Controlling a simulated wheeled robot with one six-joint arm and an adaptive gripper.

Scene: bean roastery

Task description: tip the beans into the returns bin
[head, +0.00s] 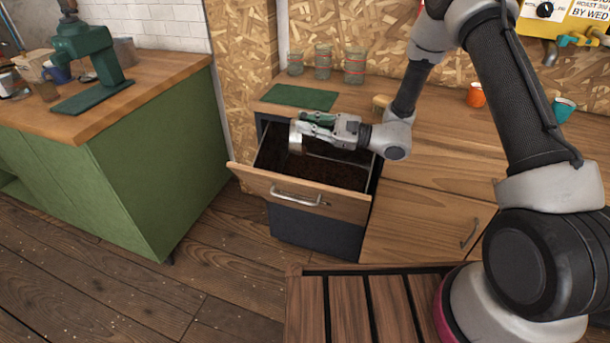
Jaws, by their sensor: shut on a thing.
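My gripper (307,127) is shut on a small pale metal cup (295,139) and holds it above an open drawer. The cup looks tipped on its side; I cannot see into it or tell whether beans are in it. The open drawer (300,194) is pulled out of the wooden counter, with a wooden front and a metal handle. A dark brown mass (335,175) fills its inside; this looks like the returns bin, though no label shows. My arm reaches in from the right and hides part of the drawer's back.
A green mat (299,97) and several glass jars (323,62) stand on the counter behind the drawer. Orange (475,95) and teal (563,109) cups stand at the right. A green cabinet (150,180) is at the left. Open wooden floor lies between cabinet and drawer.

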